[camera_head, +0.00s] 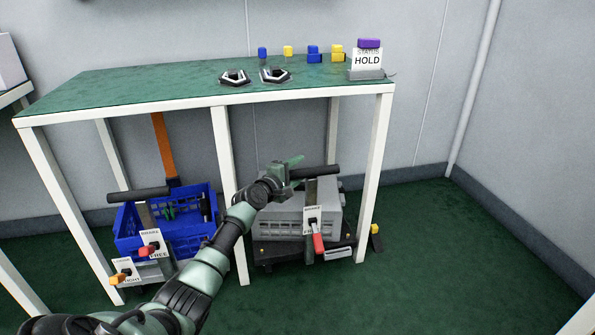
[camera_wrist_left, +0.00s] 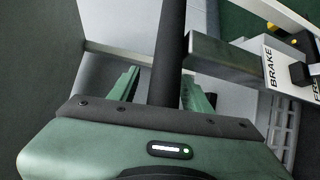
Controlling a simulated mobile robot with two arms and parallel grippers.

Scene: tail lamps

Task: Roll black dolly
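The black dolly (camera_head: 265,257) stands on the floor under the right half of the table and carries a grey crate (camera_head: 272,221). Its upright post has a black crossbar handle (camera_head: 318,171) and a white BRAKE plate (camera_head: 311,214) with a red lever (camera_head: 318,243). My left gripper (camera_head: 290,167) is at the handle's left part. In the left wrist view, the handle (camera_wrist_left: 170,50) runs between the two spread green fingers (camera_wrist_left: 160,80), with a visible gap on the left finger's side. Part of the BRAKE plate (camera_wrist_left: 285,68) shows at right there. My right gripper is in neither view.
A blue crate (camera_head: 128,222) on another dolly stands left of the middle table leg (camera_head: 228,190). The green-topped table (camera_head: 170,88) overhangs both, and its right leg (camera_head: 374,180) is close to the grey crate. A yellow-black object (camera_head: 376,240) stands beside that leg. Floor at right is clear.

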